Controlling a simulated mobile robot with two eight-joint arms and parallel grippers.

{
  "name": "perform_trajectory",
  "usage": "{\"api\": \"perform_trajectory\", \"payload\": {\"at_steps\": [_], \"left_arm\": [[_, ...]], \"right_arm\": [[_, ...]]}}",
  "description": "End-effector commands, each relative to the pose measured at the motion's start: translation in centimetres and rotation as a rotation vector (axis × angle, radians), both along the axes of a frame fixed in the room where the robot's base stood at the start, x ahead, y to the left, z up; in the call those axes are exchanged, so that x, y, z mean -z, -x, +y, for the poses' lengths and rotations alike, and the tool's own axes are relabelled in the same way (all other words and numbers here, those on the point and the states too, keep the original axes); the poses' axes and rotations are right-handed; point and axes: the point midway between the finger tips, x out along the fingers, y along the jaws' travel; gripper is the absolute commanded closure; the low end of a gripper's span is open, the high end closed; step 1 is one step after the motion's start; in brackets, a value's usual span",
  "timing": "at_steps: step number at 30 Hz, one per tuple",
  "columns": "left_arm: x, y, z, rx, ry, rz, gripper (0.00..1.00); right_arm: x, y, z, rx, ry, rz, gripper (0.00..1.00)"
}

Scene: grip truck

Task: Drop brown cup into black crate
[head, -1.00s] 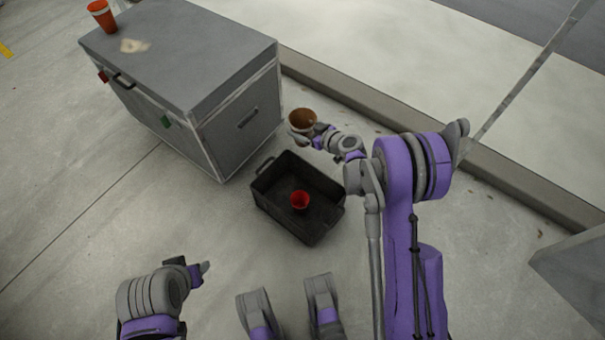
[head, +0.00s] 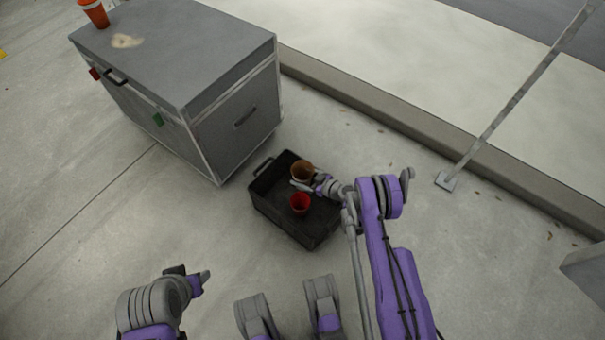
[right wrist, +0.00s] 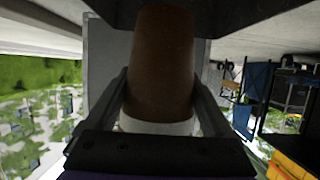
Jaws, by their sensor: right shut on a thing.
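The brown cup (head: 302,171) is held by my right gripper (head: 303,183), over the far part of the black crate (head: 262,203) in the head view. In the right wrist view the cup (right wrist: 160,65) stands between the two fingers, which are shut on it. The crate is on the ground and a red cup (head: 300,204) is inside it. I cannot tell exactly how high the brown cup is above the crate floor. My left gripper (head: 196,275) is low at the left in the head view, and its jaw opening is not clear.
A large grey chest (head: 185,60) stands behind and left of the crate, with an orange-red cup (head: 95,13) on its top. A curb (head: 400,115) runs behind on the right, with a metal post (head: 510,105). The ground left of the crate is clear.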

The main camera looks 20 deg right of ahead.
Motion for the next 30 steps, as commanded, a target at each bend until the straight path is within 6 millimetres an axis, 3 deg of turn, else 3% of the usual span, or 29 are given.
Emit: {"api": "perform_trajectory", "payload": {"at_steps": [6, 18, 19, 21, 30], "left_arm": [[0.7, -0.1, 0.0, 0.0, 0.0, -0.001, 0.5], [0.8, -0.2, 0.0, 0.0, 0.0, -0.001, 0.5], [0.8, -0.2, 0.0, 0.0, 0.0, -0.001, 0.5], [0.8, -0.2, 0.0, 0.0, 0.0, -0.001, 0.5], [0.7, -0.1, 0.0, 0.0, 0.0, -0.001, 0.5]], "right_arm": [[2.1, 0.0, 0.0, 0.0, 0.0, 0.0, 0.65], [2.6, 0.0, 0.0, 0.0, 0.0, 0.0, 0.65], [2.6, 0.0, 0.0, 0.0, 0.0, 0.0, 0.08], [2.6, 0.0, 0.0, 0.0, 0.0, 0.0, 0.0], [2.4, 0.4, -0.3, 0.001, 0.001, 0.001, 0.0]]}}
